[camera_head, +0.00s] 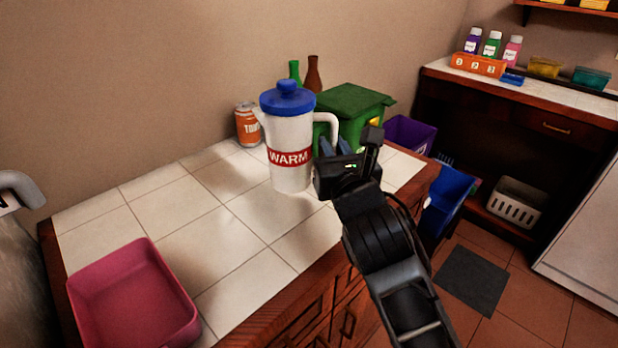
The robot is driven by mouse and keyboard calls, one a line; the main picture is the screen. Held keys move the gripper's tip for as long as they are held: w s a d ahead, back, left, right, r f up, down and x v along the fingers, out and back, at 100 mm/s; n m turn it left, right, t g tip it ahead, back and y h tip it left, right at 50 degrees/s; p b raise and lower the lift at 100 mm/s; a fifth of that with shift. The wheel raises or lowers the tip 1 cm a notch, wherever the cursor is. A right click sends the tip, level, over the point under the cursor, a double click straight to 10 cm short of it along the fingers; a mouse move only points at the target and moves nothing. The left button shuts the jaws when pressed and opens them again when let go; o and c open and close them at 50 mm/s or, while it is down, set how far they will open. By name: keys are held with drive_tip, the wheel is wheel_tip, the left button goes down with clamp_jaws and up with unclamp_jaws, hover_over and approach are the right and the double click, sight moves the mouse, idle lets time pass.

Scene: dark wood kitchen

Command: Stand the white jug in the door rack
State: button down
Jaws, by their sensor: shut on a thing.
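The white jug (287,178) has a blue lid and a red band that reads "WARM". It is upright at the counter's back, its handle (335,127) on the right side. My gripper (337,147) is at the handle from the right and shut on it; the exact contact is partly hidden. I cannot tell whether the jug's base touches the tiles. No door rack shows in this view. A white appliance-like panel (590,235) shows at the right edge, cut off.
Behind the jug stand an orange can (247,126), green and brown bottles (313,75) and a green lidded bin (352,105). A pink tray (133,300) is front left on the tiled counter (175,195). Blue and purple bins lie beyond. The counter's left middle is clear.

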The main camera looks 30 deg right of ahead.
sight(310, 176)
drive_tip(key=w+a+f, duration=0.2)
drive_tip(key=a, duration=0.1)
drive_tip(key=shift+w+f+b, duration=0.1)
drive_tip(key=shift+w+b, duration=0.15)
drive_tip(key=shift+b, duration=0.1)
drive_tip(key=shift+a+f+b, duration=0.1)
drive_tip(key=shift+f+b, duration=0.35)
drive_tip(key=shift+f, duration=1.55)
drive_tip(key=shift+f, duration=0.1)
drive_tip(key=c, duration=1.5)
unclamp_jaws()
drive_tip(key=shift+f, duration=0.15)
drive_tip(key=o, duration=0.5)
drive_tip(key=shift+c, duration=0.2)
